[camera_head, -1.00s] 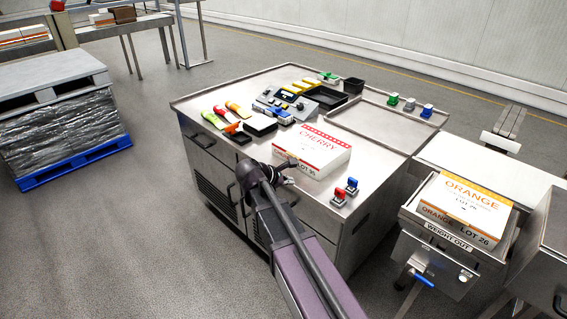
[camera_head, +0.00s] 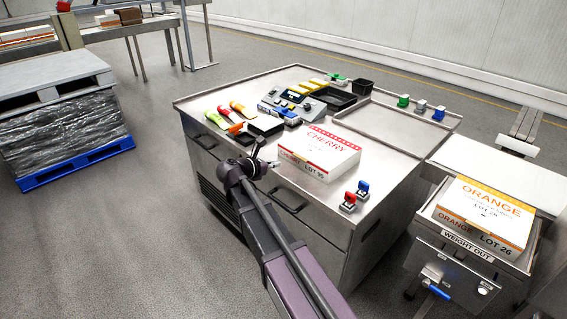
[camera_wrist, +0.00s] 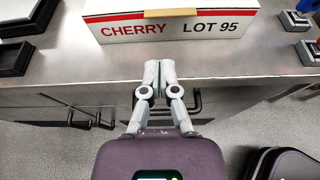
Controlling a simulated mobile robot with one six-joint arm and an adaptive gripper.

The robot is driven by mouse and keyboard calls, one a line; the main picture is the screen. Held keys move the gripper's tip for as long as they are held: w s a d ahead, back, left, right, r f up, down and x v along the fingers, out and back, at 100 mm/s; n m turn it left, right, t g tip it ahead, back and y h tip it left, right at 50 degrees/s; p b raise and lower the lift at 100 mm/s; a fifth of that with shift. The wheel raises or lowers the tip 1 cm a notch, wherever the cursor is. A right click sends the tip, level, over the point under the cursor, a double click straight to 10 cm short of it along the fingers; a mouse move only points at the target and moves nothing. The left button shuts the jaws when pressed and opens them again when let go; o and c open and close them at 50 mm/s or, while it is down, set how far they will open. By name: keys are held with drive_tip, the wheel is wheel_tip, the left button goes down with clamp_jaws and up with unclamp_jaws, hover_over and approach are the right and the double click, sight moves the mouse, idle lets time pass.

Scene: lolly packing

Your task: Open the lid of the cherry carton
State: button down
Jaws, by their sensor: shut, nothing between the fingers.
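The cherry carton (camera_head: 320,152) is a white box with red print, lying with its lid closed on the steel worktop. Its front side, marked CHERRY and LOT 95, shows at the top of the wrist view (camera_wrist: 225,27), with a tan tab at the upper edge. My gripper (camera_head: 272,163) is at the front edge of the worktop, in front and to the left of the carton. In the wrist view my gripper (camera_wrist: 159,64) has its fingertips together with nothing between them, and a gap separates them from the carton front.
Red and blue stamps (camera_head: 355,197) stand right of the carton. Black trays (camera_head: 266,126) and several coloured tools lie to its left. An orange carton (camera_head: 487,212) sits on the weighing station at the right. Drawer handles (camera_wrist: 80,122) project below the worktop edge.

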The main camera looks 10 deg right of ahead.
sight(298, 159)
drive_tip(key=b+x, duration=0.3)
drive_tip(key=x, duration=0.6)
drive_tip(key=shift+w+d+f, duration=0.15)
drive_tip(key=shift+w+d, duration=0.05)
drive_tip(key=shift+d, duration=0.15)
drive_tip(key=shift+a, duration=0.15)
